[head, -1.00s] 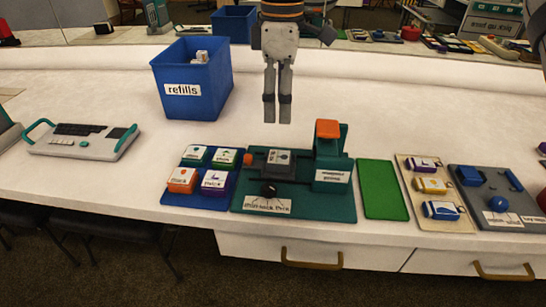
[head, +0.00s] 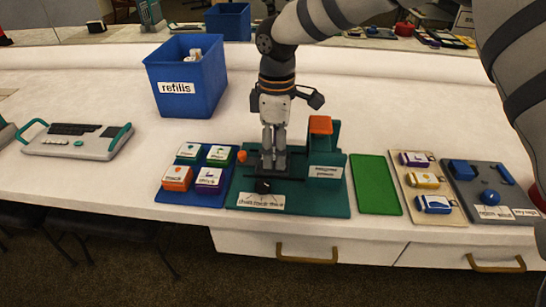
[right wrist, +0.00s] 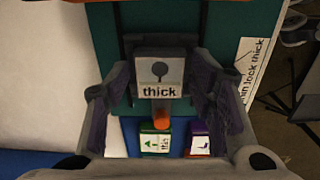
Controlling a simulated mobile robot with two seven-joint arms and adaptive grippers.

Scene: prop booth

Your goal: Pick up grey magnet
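A grey block (right wrist: 158,68) with a white label reading "thick" sits on the teal board (head: 330,201). I cannot tell whether it is the grey magnet. My right gripper (head: 273,165) points down over that block in the head view and hides most of it. In the right wrist view the gripper's fingers (right wrist: 162,115) stand apart on the two sides of the block's near end. Whether they touch it is not clear. My left gripper is not in view.
A teal tower with an orange top (head: 321,126) stands just right of my gripper. Several labelled blocks (head: 177,176) lie on a blue mat to the left. A green mat (head: 375,184) and a tray of tags (head: 424,182) lie right. A blue refills bin (head: 178,88) stands behind.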

